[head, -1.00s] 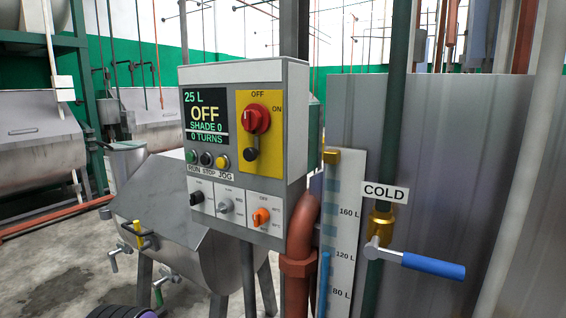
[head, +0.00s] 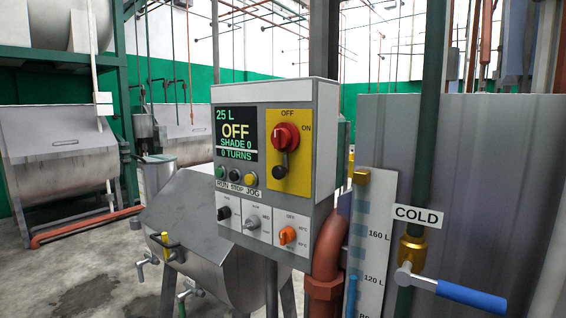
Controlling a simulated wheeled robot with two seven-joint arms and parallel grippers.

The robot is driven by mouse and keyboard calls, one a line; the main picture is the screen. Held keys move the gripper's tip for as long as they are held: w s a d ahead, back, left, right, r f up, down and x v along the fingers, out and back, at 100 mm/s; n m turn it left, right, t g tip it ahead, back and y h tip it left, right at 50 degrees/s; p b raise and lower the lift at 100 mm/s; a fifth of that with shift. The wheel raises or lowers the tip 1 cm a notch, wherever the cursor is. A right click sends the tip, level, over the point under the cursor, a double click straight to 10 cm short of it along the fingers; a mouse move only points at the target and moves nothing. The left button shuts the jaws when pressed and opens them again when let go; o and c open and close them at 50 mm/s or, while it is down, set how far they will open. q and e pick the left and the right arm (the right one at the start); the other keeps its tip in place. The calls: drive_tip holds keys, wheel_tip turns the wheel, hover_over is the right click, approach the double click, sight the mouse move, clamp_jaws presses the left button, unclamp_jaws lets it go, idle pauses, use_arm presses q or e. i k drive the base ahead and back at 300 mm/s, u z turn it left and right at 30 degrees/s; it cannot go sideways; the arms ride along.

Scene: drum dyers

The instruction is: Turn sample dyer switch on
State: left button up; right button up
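The sample dyer's control box (head: 265,170) stands at the middle of the head view on a post. Its red rotary main switch (head: 286,137) sits on a yellow plate (head: 290,180) marked OFF at the top and ON at the right. A black-ended handle (head: 281,171) hangs straight down below the red knob. The display (head: 236,135) reads 25 L, OFF, SHADE 0, 0 TURNS. Below it are RUN, STOP and JOG buttons (head: 235,175) and a row of three small knobs (head: 253,221). Neither of my grippers is in view.
A steel drum vessel (head: 200,235) stands behind and left of the box. An orange-brown pipe (head: 326,260), a level gauge (head: 370,250) and a blue-handled COLD valve (head: 470,297) stand at the right. Open floor (head: 85,280) shows at left.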

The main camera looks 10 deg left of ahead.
sight(284, 134)
drive_tip(key=u, duration=0.35)
drive_tip(key=k, duration=0.35)
drive_tip(key=z, duration=1)
